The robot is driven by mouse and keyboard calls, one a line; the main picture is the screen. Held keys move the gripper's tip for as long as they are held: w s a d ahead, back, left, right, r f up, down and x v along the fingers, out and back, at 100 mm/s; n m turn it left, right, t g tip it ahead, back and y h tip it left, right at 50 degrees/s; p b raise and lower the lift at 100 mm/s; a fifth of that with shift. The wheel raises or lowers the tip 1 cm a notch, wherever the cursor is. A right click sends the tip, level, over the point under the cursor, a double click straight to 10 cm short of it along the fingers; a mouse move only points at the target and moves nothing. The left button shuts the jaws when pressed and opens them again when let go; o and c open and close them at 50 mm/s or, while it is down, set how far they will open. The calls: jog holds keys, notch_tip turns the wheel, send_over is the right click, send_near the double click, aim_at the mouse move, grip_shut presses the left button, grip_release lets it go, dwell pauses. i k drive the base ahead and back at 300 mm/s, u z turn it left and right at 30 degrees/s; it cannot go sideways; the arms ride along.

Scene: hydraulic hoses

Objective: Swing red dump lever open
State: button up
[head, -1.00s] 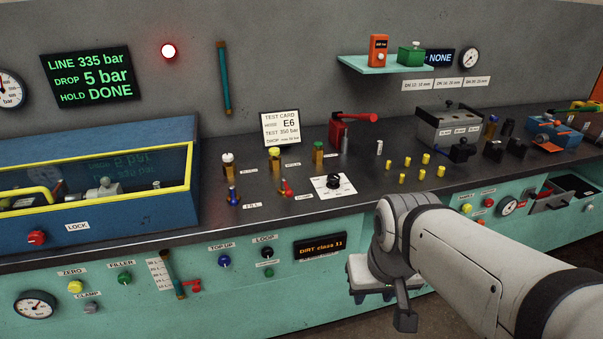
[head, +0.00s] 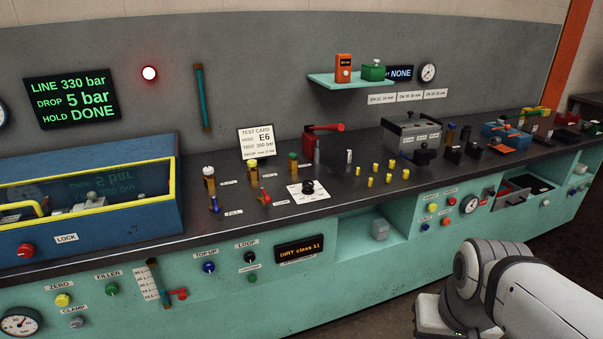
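A small red lever (head: 265,196) stands on a brass valve on the dark bench top, left of centre. Its handle is upright and slightly tilted; its label is too small to read surely. A matching blue lever (head: 213,204) stands to its left with a label that seems to read FILL. My arm (head: 485,285) is at the bottom right, in front of the bench and well away from the red lever. My gripper's fingers are cut off by the lower picture edge, so their opening is hidden.
A blue test box (head: 150,215) with a yellow-rimmed lid stands left of the levers. Capped brass valves (head: 252,172) stand behind, a black selector knob (head: 308,187) to the right. A red-handled pump (head: 310,143) stands farther back. The display (head: 72,100) reads LINE 330 bar.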

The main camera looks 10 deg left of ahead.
aim_at(266, 198)
jog(key=u, duration=0.25)
jog(key=i, duration=1.65)
jog(key=u, duration=0.3)
jog(key=k, duration=0.65)
jog(key=u, duration=0.2)
jog(key=i, duration=0.7)
jog(key=z, duration=0.1)
